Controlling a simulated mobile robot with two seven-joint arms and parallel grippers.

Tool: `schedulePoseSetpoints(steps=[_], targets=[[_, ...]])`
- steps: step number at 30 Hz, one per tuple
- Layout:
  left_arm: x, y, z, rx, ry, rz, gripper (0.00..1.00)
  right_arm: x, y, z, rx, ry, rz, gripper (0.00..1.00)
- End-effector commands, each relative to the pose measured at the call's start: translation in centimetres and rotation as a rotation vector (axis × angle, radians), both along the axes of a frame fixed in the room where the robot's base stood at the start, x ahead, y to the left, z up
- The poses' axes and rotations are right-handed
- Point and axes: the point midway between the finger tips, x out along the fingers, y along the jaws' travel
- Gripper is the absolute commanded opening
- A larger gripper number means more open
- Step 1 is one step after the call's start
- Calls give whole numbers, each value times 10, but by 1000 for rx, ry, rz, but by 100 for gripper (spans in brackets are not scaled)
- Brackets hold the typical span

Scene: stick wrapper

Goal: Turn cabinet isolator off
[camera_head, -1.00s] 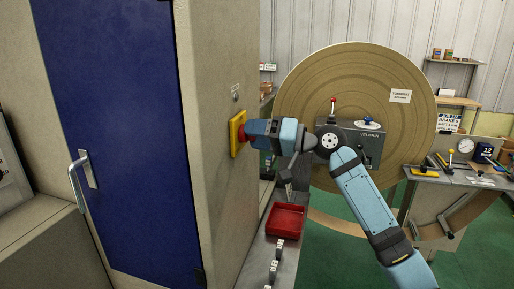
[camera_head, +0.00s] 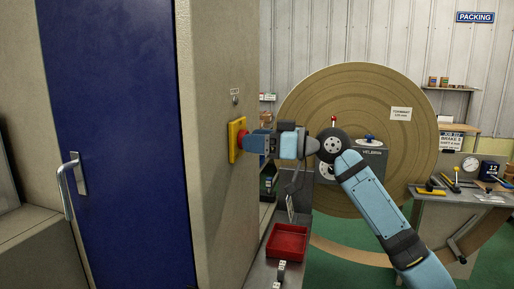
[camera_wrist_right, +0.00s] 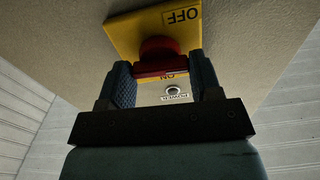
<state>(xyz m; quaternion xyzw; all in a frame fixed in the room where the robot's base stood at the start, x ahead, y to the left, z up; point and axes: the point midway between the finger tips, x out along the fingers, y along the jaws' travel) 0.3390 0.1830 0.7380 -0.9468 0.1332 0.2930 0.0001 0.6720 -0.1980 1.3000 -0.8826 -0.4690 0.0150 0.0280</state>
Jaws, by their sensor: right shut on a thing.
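The cabinet isolator is a yellow plate (camera_head: 233,152) with a red knob (camera_head: 241,139) on the side wall of the beige cabinet (camera_head: 220,60). My right gripper (camera_head: 249,143) reaches it from the right. In the right wrist view its two dark fingers (camera_wrist_right: 163,88) are shut on the red knob (camera_wrist_right: 158,48), one on each side. An OFF label (camera_wrist_right: 181,15) shows on the yellow plate in that view, and an ON label (camera_wrist_right: 175,76) shows beyond the knob, between the fingers. The knob's exact angle is partly hidden by the fingers. My left gripper is not in view.
The cabinet's blue door (camera_head: 115,120) with a metal handle (camera_head: 68,185) is closed at the left. A red tray (camera_head: 287,242) sits on a narrow bench below my right arm. A large round turntable (camera_head: 330,90) and a workbench (camera_head: 460,200) stand behind and to the right.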

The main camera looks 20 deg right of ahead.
Motion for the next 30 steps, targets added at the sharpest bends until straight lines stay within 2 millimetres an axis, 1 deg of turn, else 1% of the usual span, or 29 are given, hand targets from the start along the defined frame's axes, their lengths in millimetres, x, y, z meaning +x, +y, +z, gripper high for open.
schedulePoseSetpoints(steps=[1, 6, 20, 21, 24, 30], targets=[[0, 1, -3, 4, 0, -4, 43, 0, 0, -1, -10, -14, 0, 35], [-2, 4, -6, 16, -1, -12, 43, 0, 0, -1, -30, -44, 0, 35], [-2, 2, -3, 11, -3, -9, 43, 0, 0, 0, -36, -53, 0, 35], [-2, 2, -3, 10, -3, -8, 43, 0, 0, 0, -36, -53, 0, 63], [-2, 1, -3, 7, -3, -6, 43, 0, 0, 0, -36, -53, 0, 84], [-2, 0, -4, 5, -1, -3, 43, 0, 0, 0, -36, -53, 0, 84]])
